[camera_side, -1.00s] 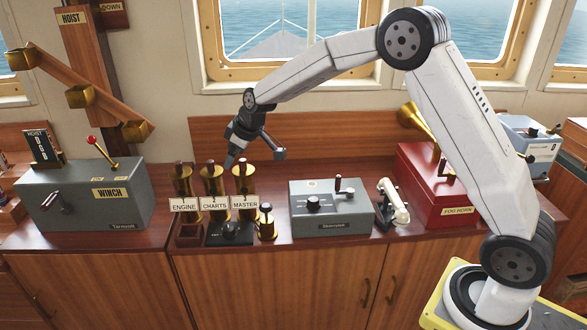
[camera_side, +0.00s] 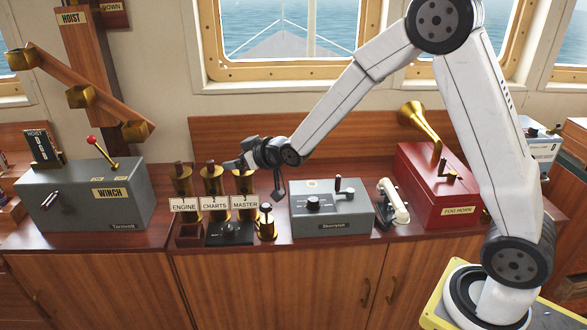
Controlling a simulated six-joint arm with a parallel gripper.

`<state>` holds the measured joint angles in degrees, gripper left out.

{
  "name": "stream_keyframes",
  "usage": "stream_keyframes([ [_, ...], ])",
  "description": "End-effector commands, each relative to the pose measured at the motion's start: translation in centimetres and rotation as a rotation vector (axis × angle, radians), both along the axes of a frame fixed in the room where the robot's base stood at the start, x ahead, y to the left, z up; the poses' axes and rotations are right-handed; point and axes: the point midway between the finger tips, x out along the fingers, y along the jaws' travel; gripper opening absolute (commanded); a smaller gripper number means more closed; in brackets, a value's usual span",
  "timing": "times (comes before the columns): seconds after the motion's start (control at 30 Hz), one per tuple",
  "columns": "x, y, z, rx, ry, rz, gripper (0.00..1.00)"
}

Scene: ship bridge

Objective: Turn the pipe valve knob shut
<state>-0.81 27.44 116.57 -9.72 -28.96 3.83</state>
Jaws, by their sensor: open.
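A small black plate (camera_side: 229,234) with a dark knob (camera_side: 231,228) sits on the counter in front of the brass voice pipes; I cannot tell for sure that this is the pipe valve knob, or which way it is turned. The brass pipes carry tags for ENGINE (camera_side: 184,204), CHARTS (camera_side: 214,203) and MASTER (camera_side: 245,202). A short loose brass pipe piece (camera_side: 266,224) stands right of the plate. My gripper (camera_side: 254,178) is open and empty, behind and above the knob, its fingers spread near the MASTER pipe top; whether they touch it is unclear.
A grey box with a knob and lever (camera_side: 333,222) stands to the right, then a white handset (camera_side: 393,201) and a red fog horn box (camera_side: 438,190). A grey winch box (camera_side: 85,200) stands left. Bare counter (camera_side: 166,215) shows between winch and pipes.

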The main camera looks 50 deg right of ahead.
Motion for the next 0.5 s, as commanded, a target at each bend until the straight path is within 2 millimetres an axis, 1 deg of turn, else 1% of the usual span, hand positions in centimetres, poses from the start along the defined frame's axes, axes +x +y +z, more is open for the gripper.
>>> stream_keyframes([
  [0.13,-0.8,0.7,0.3,0.045,-0.043,0.014,0.84],
  [0.17,-0.9,0.7,0.1,0.05,-0.046,0.015,0.84],
  [0.5,-0.8,0.6,-4.9,0.046,-0.04,0.013,0.84],
])
